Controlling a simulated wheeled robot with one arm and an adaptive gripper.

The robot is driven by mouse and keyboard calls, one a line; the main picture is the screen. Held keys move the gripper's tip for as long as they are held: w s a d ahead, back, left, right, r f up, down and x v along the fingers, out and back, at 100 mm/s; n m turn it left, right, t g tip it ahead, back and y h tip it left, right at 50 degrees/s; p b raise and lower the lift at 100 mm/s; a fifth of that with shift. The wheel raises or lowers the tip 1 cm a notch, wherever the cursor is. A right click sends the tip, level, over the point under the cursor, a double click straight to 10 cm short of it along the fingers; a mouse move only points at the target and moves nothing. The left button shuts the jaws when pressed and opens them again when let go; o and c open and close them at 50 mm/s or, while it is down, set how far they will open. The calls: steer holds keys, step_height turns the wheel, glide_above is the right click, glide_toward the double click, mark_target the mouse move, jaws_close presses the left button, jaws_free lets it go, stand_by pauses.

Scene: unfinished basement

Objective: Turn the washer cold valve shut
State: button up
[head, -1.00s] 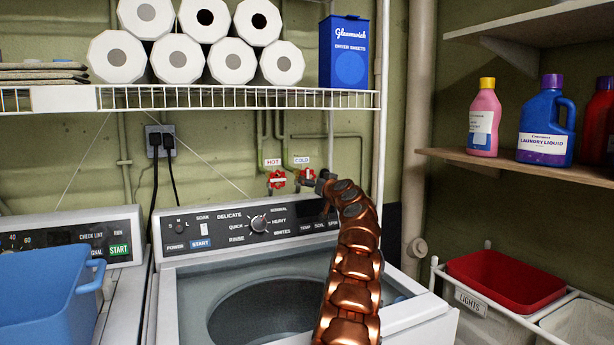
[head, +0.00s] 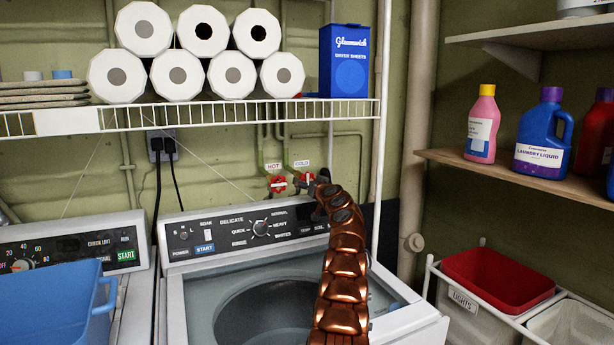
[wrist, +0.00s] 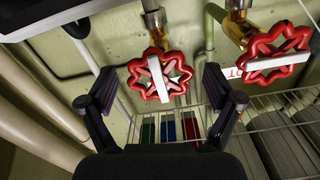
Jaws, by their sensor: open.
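The cold valve is a red lobed handwheel (head: 305,179) under the COLD label (head: 303,162), above the back of the washer. In the wrist view its red wheel (wrist: 160,77) is between my two spread fingers, with a white bar lying roughly along its brass pipe. My gripper (wrist: 160,88) is open and empty; no finger visibly touches the wheel. In the head view my copper arm partly hides the gripper. The hot valve (head: 278,184), also red, is just left; in the wrist view it (wrist: 272,52) is at upper right, its white bar lying crosswise.
A white wire shelf (head: 240,114) with paper rolls and a blue box hangs above the valves. The washer (head: 200,290) stands below with its tub open. A white post (head: 380,130) rises right of the valves. Pipes run up the wall behind.

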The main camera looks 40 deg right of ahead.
steer(key=shift+w+d+p, duration=0.2)
steer(key=shift+w+p, duration=0.1)
steer(key=shift+p, duration=0.45)
steer(key=shift+w, duration=0.15)
steer(key=c, duration=1.1)
steer(key=shift+c, duration=0.2)
